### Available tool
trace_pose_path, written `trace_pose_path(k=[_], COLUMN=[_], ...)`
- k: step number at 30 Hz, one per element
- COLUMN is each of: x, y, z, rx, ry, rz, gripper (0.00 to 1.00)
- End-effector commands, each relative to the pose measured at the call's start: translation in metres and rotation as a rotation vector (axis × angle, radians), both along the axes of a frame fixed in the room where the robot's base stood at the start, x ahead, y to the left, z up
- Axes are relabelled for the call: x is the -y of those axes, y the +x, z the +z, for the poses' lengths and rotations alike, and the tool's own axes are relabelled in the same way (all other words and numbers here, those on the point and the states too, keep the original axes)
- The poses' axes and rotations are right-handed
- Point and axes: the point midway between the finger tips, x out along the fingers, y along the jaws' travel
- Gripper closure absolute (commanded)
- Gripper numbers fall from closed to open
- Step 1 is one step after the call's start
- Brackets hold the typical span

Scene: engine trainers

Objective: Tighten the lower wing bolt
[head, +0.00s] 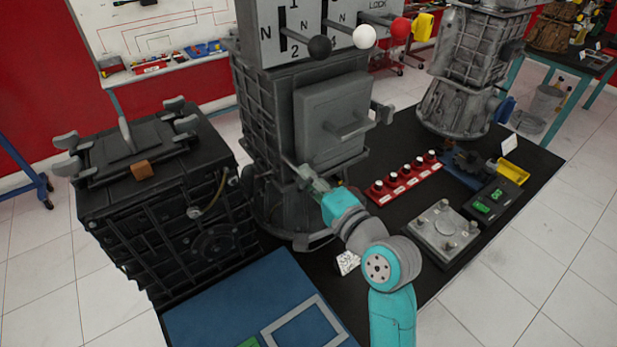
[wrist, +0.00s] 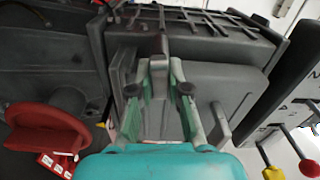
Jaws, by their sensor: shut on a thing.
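The grey gearbox housing (head: 262,120) has a square cover plate (head: 322,98) with a bar handle (head: 347,126) on its front. One wing bolt (head: 384,113) sticks out at the plate's right edge. My gripper (head: 304,176) is at the plate's lower left corner and hides the lower wing bolt there in the head view. In the wrist view my gripper (wrist: 160,78) has its two green-padded fingers closed on the grey lower wing bolt (wrist: 160,47). The cover plate (wrist: 205,88) lies right behind the fingers, with its handle to their right.
A black ribbed case (head: 160,215) with wing clamps stands close on the left. A red strip with several knobs (head: 405,178) and a grey plate with posts (head: 442,230) lie to the right on the black bench. Levers with black, white and red knobs (head: 365,37) project above.

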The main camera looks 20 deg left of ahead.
Motion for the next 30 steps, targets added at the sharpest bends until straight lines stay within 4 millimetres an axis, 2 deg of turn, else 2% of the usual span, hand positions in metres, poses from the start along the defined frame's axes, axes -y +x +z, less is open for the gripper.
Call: trace_pose_path(k=[9, 24, 25, 27, 28, 30], x=[0.0002, 0.0001, 0.0001, 0.0001, 0.0, 0.0001], y=[0.0006, 0.0006, 0.0006, 0.0006, 0.0005, 0.0004], z=[-0.0007, -0.001, -0.001, -0.0009, -0.0009, -0.0008], rx=[-0.084, -0.099, -0.098, -0.098, -0.098, -0.098], ry=[0.065, 0.076, 0.076, 0.076, 0.076, 0.076], rz=[-0.001, -0.001, -0.001, -0.001, -0.001, -0.001], gripper=[1.0, 1.0, 0.81, 0.64, 0.58, 0.58])
